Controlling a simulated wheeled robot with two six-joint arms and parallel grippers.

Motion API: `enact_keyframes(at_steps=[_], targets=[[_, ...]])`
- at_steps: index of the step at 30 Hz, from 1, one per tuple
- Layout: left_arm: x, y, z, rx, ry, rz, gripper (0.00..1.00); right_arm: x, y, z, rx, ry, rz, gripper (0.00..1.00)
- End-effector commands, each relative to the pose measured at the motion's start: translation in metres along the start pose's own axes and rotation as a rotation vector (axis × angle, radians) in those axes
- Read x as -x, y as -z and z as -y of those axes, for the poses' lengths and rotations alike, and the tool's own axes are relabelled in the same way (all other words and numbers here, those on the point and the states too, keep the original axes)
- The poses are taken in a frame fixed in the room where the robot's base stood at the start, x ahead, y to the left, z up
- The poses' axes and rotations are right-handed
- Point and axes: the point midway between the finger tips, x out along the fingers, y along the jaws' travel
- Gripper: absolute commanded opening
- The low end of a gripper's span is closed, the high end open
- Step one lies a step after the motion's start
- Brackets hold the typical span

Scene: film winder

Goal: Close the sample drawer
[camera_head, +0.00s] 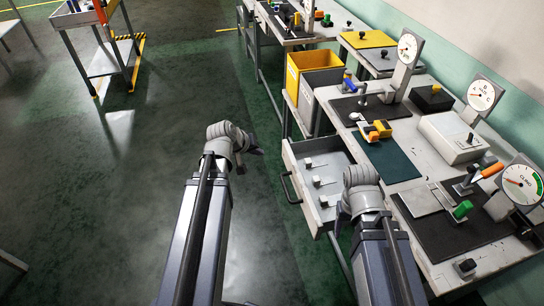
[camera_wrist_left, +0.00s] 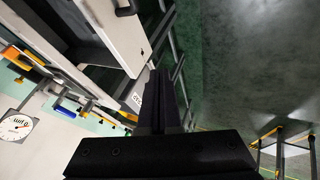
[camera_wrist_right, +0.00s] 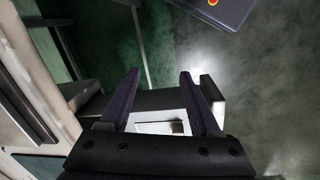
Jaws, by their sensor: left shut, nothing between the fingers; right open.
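The sample drawer (camera_head: 296,161) is a light grey tray pulled out from under the workbench, with several small pale blocks inside. Its dark bar handle (camera_head: 289,188) is on the left-facing front. The drawer (camera_wrist_left: 134,50) and handle (camera_wrist_left: 126,8) also show at the top left of the left wrist view. My left gripper (camera_head: 254,145) is shut and empty, in the air left of the drawer front and apart from the handle. My right gripper (camera_head: 343,214) is open near the drawer's near right side; its fingers (camera_wrist_right: 159,76) are spread. Whether it touches the drawer is unclear.
The workbench (camera_head: 440,245) on the right carries dial gauges (camera_head: 410,48) and mats. A yellow bin (camera_head: 315,60) stands beyond the drawer. A grey cart (camera_head: 108,60) is far left. The green floor left of the drawer is clear.

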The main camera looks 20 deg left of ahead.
Motion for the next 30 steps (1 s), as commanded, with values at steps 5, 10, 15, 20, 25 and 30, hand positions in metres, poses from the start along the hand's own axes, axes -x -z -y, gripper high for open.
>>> enact_keyframes(at_steps=[5, 10, 15, 20, 25, 30], targets=[[-0.033, -0.002, 0.003, -0.003, 0.0, 0.001, 0.0, -0.028, 0.002, 0.003, 0.0, 0.0, 0.0, 0.64], [-0.065, -0.002, 0.003, -0.003, 0.0, 0.001, 0.0, -0.053, 0.003, 0.005, 0.001, 0.0, 0.0, 0.64], [-0.093, -0.002, 0.003, -0.003, 0.0, 0.002, 0.0, -0.076, 0.004, 0.007, 0.001, 0.0, 0.0, 0.64], [-0.103, 0.0, -0.015, -0.005, -0.001, 0.003, 0.0, -0.075, 0.004, 0.007, 0.001, 0.0, 0.0, 0.64], [-0.11, 0.0, -0.03, -0.004, 0.001, 0.002, 0.0, -0.075, 0.004, 0.007, 0.001, 0.0, 0.0, 0.64], [-0.113, -0.001, -0.035, -0.002, 0.001, 0.002, 0.0, -0.075, 0.004, 0.007, 0.001, 0.0, 0.0, 0.64]])
